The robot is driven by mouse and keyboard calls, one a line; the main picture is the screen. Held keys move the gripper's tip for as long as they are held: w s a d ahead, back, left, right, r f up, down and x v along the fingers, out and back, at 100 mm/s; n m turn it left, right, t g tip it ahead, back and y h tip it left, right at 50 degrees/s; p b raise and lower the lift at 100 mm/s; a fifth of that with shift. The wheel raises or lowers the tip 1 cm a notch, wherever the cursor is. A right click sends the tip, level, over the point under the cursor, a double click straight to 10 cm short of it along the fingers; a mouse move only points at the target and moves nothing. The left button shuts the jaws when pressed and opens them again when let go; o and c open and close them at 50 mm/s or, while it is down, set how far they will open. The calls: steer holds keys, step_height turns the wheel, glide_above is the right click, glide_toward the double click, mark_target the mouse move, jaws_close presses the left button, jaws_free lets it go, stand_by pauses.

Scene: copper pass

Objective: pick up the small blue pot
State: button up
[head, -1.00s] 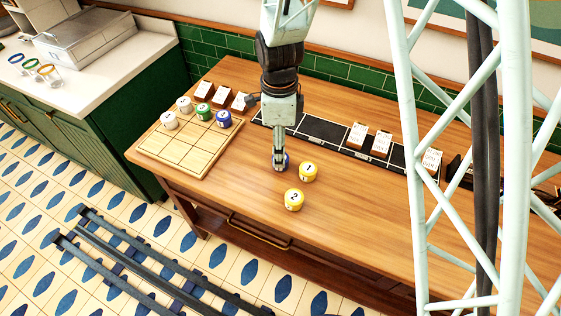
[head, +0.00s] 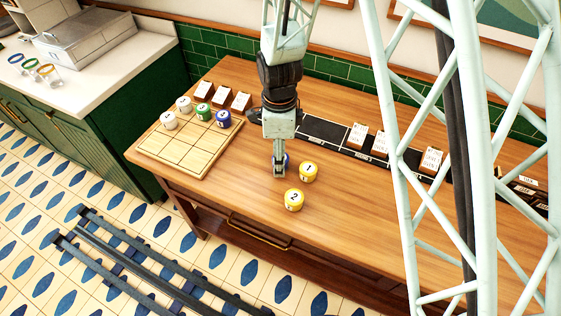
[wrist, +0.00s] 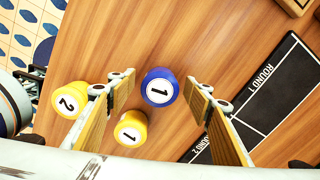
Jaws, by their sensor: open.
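A small blue pot with a white "1" label (wrist: 159,87) stands on the wooden table. In the wrist view it lies between the two fingertips of my gripper (wrist: 160,84), with gaps on both sides. In the head view my gripper (head: 279,172) points down low over the table and hides most of this pot (head: 287,160); only a blue sliver shows at its right. My gripper is open and empty. Another blue pot (head: 223,119) stands on the gridded wooden board (head: 178,152).
A yellow pot labelled 1 (head: 308,172) and one labelled 2 (head: 294,200) stand close to the right of my gripper. A green pot (head: 203,112) and white pots are on the board. A black strip (head: 322,132) with cards lies behind. The table's front right is clear.

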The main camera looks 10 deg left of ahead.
steer(key=c, duration=1)
steer(key=shift+r, duration=0.15)
steer(key=shift+r, duration=1.6)
steer(key=s, duration=0.5)
steer(key=s+a+r, duration=0.1)
steer(key=s, duration=0.4)
steer(key=s+a, duration=0.1)
steer(key=s, duration=0.5)
steer(key=shift+a+r, duration=0.15)
steer(key=shift+r, duration=0.1)
